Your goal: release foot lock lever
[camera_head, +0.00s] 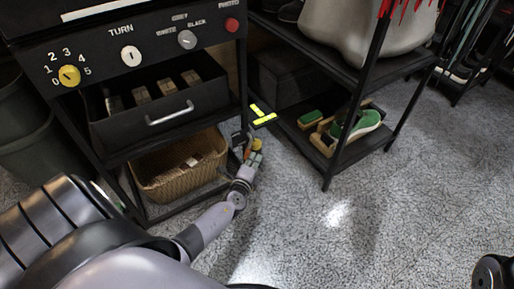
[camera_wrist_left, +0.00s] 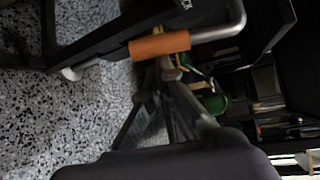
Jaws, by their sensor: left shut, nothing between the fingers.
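The foot lock lever appears as a bent metal bar with an orange sleeve (camera_wrist_left: 159,44), low at the side of the black cart. In the head view a small orange piece (camera_head: 247,150) shows beside the cart's lower right corner. My left gripper (camera_head: 254,158) reaches down there, close to the floor. In the left wrist view its shut fingertips (camera_wrist_left: 166,68) point at the orange sleeve and lie just under it, with nothing between them. I cannot tell whether they touch it.
The black cart (camera_head: 155,78) has knobs, an open drawer (camera_head: 165,118) and a wicker basket (camera_head: 180,168) on its low shelf. Yellow tape (camera_head: 263,120) marks the floor. A rack (camera_head: 345,155) with brushes and a green shoe stands right. Speckled floor (camera_head: 400,220) is clear in front.

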